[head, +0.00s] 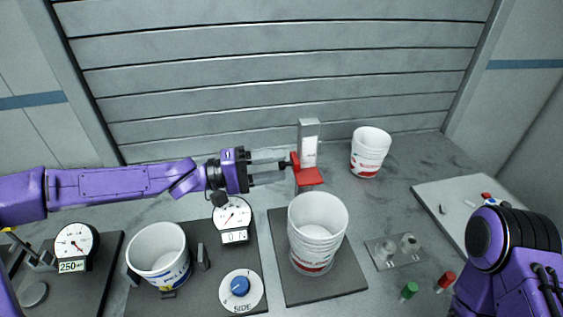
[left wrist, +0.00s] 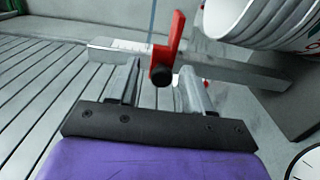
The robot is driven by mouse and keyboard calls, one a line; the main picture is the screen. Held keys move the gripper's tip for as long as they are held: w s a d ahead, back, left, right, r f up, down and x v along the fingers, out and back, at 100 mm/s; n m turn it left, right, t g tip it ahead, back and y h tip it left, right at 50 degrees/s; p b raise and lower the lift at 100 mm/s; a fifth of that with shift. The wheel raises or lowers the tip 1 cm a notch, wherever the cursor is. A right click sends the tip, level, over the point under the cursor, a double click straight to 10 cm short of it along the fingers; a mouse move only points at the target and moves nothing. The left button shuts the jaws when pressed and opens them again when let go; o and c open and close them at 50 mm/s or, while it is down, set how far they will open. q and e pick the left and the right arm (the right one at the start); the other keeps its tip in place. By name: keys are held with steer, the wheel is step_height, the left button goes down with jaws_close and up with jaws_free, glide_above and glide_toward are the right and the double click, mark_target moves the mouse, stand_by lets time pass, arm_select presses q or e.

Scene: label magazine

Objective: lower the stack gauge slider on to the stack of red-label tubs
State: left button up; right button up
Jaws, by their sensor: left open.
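The stack of red-label tubs (head: 318,230) stands upright on a dark mat in the head view. It also shows at the upper right of the left wrist view (left wrist: 262,22). Behind it rises the grey stack gauge post with a white scale (head: 309,148). The red gauge slider (head: 311,177) is on the post, near the height of the stack's rim; any gap between them cannot be judged. My left gripper (head: 282,164) is open at the slider's left side. In the left wrist view its fingers (left wrist: 160,88) stand on either side of the slider's dark knob (left wrist: 162,74), apparently without gripping it.
A single red-label tub (head: 369,155) stands behind right. A blue-label tub (head: 160,256), dial gauges (head: 76,243) and a blue knob (head: 240,287) are at left. A small metal plate (head: 388,258) and green and red pieces lie right. My right arm shows at far right.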

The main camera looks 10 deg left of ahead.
arm_select(q)
steer(key=shift+w+d+f, duration=0.2)
steer(key=shift+w+d, duration=0.2)
steer(key=shift+w, duration=0.15)
steer(key=shift+w+d+f, duration=0.15)
steer(key=shift+w+d, duration=0.25)
steer(key=shift+w, duration=0.15)
steer(key=shift+s+r, duration=0.3)
steer(key=shift+s, duration=0.25)
steer(key=c, duration=0.7)
steer(key=shift+o, duration=0.2)
step_height(320, 180, down, 4)
steer(key=b, duration=0.5)
steer(key=shift+w+f, duration=0.1)
steer(key=shift+f, duration=0.05)
arm_select(e)
step_height(320, 180, down, 5)
steer(key=shift+w+f, duration=0.1)
steer(key=shift+w, duration=0.05)
arm_select(q)
steer(key=o, duration=0.7)
steer(key=shift+c, duration=0.2)
steer(key=shift+w+f, duration=0.1)
steer(key=shift+w, duration=0.1)
arm_select(e)
steer(key=shift+w, duration=0.15)
